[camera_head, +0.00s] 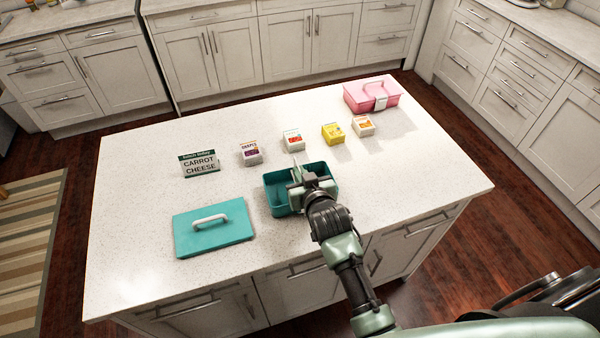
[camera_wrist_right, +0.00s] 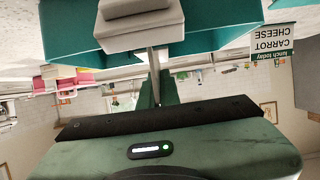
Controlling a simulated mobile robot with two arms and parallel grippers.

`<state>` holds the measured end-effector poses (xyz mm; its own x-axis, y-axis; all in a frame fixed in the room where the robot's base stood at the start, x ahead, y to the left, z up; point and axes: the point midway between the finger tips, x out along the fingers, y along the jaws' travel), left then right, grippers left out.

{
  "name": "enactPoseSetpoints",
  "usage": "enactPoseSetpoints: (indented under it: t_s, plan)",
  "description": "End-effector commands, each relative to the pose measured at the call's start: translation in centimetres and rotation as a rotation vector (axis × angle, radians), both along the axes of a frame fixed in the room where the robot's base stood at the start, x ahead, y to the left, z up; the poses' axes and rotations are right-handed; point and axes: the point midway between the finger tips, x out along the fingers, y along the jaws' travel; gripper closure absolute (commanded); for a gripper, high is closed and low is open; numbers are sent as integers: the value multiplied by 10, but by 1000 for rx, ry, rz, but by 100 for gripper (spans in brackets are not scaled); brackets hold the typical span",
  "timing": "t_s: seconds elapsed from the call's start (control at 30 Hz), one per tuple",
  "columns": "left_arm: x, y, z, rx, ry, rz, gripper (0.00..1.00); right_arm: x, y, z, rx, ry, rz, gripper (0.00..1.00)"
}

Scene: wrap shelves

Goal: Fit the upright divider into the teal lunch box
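The open teal lunch box (camera_head: 281,199) stands near the middle of the island's front edge, and its walls fill the top of the right wrist view (camera_wrist_right: 225,25). My right gripper (camera_head: 309,183) is over the box, with its fingers (camera_wrist_right: 156,88) shut on a thin grey piece that looks like the divider (camera_wrist_right: 153,60). A pale upright part of the divider (camera_head: 297,173) shows beside the gripper in the head view. The gripper hides much of the box's inside, so I cannot tell whether the divider touches the floor. My left gripper is not in view.
The teal lid (camera_head: 213,228) with a white handle lies left of the box. A "CARROT CHEESE" sign (camera_head: 200,163), several small food boxes (camera_head: 293,141) and a pink lunch box (camera_head: 372,96) stand farther back. The island top (camera_head: 420,170) is clear on the right.

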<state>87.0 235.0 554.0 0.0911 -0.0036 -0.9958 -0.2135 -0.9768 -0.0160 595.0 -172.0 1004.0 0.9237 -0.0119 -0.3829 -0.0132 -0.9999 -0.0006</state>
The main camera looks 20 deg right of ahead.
Motion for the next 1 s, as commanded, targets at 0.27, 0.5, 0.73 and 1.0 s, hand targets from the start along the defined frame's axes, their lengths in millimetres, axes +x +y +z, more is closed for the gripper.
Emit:
enactPoseSetpoints:
  t_s: [0.27,0.5,0.73,1.0]
  plan:
    - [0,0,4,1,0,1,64,0,0,1,0,0,0,100]
    - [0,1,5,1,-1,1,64,0,0,0,0,-1,0,100]
    - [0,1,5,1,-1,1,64,0,0,0,0,-1,0,100]
    - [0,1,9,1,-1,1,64,0,0,1,0,0,0,100]
